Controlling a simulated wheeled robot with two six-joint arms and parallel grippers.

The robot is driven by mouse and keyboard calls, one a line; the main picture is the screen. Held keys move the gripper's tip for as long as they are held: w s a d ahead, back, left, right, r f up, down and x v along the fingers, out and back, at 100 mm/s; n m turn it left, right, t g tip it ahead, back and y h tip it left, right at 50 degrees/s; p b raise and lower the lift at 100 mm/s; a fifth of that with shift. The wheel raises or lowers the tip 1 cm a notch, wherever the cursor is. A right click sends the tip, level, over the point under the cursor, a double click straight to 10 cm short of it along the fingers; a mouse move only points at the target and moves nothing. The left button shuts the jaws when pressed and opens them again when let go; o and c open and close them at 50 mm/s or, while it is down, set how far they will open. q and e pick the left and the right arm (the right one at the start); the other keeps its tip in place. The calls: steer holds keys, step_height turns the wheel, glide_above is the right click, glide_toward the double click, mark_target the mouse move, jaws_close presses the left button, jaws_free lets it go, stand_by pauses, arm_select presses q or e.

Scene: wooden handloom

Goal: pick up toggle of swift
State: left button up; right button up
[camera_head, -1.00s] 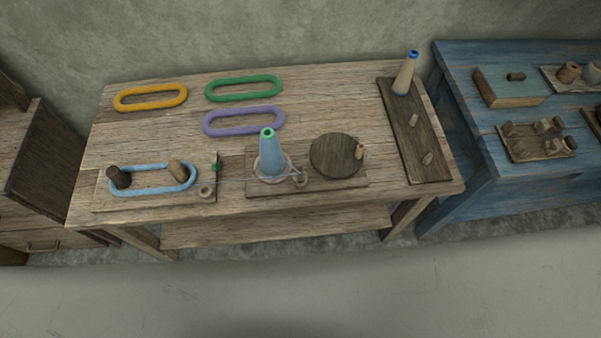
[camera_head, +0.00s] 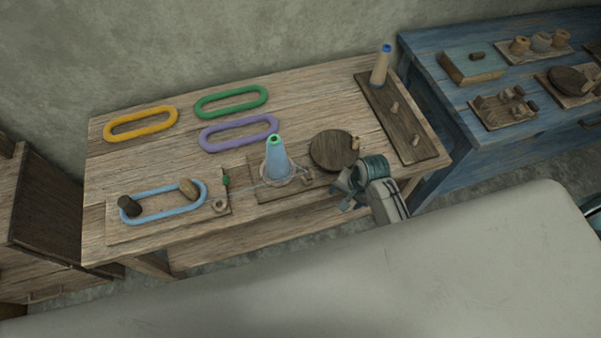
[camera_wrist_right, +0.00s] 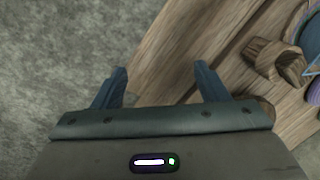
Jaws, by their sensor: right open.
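The swift is the board (camera_head: 118,235) at the table's left, with a light-blue looped skein (camera_head: 160,217) around a dark peg (camera_head: 128,206) and a tan peg (camera_head: 188,188). A small green piece (camera_head: 225,181) stands at the board's right edge. I cannot tell which of these is the toggle. My right gripper (camera_head: 343,193) is open and empty at the table's front edge, right of the blue cone (camera_head: 277,163) and well away from the swift. In the right wrist view its two fingers (camera_wrist_right: 162,85) are apart, with nothing between them. My left gripper is not in view.
A wooden guide (camera_wrist_right: 272,62) shows near the right gripper. Yellow (camera_head: 141,123), green (camera_head: 231,101) and purple (camera_head: 239,133) loops lie behind. A dark board (camera_head: 405,130) holds pegs and a spool (camera_head: 381,66).

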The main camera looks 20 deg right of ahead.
mark_target(308, 172)
steer(key=w+a+r+m+g+y, duration=0.1)
steer(key=w+a+r+m, duration=0.15)
steer(key=r, duration=0.25)
steer(key=w+a+r+m+y+p, duration=0.1)
steer(key=w+r+m, duration=0.2)
steer(key=w+r, duration=0.15)
steer(key=w+a+r+m+g+y, duration=0.1)
steer(key=w+a+r+m, duration=0.15)
steer(key=r, duration=0.25)
steer(key=x, duration=0.3)
steer(key=p+x, duration=0.1)
steer(key=x, duration=0.1)
steer(key=shift+w+d+f, duration=0.1)
steer(key=shift+d+f, duration=0.05)
steer(key=shift+d, duration=0.15)
steer(key=x, duration=0.1)
steer(key=p+x, duration=0.2)
steer(key=x, duration=0.1)
steer(key=shift+d+f, duration=0.25)
steer(key=shift+d, duration=0.05)
steer(key=shift+a+f, duration=0.15)
steer(key=shift+f, duration=0.2)
steer(key=c, duration=1)
